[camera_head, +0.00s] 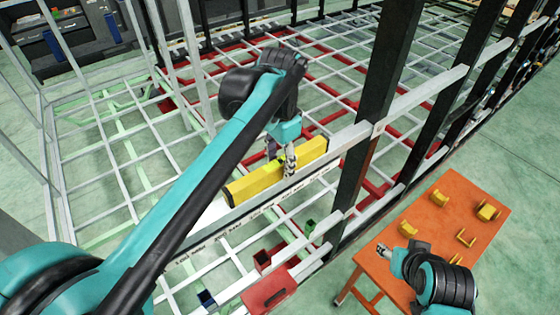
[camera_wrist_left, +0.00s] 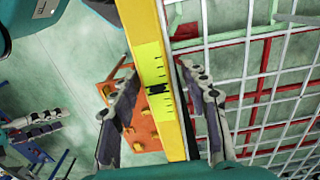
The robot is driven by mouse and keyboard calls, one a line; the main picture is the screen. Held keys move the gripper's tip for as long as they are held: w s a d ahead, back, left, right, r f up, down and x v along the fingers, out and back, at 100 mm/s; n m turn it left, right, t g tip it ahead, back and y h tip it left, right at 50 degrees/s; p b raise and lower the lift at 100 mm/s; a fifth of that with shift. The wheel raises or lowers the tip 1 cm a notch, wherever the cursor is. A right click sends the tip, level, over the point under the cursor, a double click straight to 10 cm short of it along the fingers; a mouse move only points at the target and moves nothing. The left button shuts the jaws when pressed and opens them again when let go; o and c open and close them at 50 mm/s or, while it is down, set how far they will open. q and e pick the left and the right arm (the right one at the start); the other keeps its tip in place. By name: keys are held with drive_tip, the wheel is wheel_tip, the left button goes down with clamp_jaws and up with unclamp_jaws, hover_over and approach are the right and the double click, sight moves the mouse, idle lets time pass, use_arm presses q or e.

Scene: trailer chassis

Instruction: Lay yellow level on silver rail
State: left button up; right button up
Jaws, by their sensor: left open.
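The long yellow level (camera_head: 255,182) lies lengthwise along the silver rail (camera_head: 345,138) and appears to rest on it. My left gripper (camera_head: 288,162) is at the level's middle, coming from above. In the left wrist view the level (camera_wrist_left: 150,60) runs between the two spread fingers of the left gripper (camera_wrist_left: 162,108), with gaps on both sides. A darker vial marking shows at its middle. My right gripper (camera_head: 385,250) is over the left side of the orange table, away from the level. Its finger opening is too small to judge.
The orange table (camera_head: 452,205) at right holds several yellow brackets (camera_head: 408,228). A black upright post (camera_head: 378,110) stands just right of the level. A red bin (camera_head: 268,292) sits below the rail.

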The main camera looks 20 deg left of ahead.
sight(280, 161)
use_arm(q)
drive_tip(key=shift+r, duration=0.45)
wheel_tip(280, 161, up, 12)
drive_tip(key=shift+f+b, duration=0.25)
drive_tip(key=shift+b, duration=0.15)
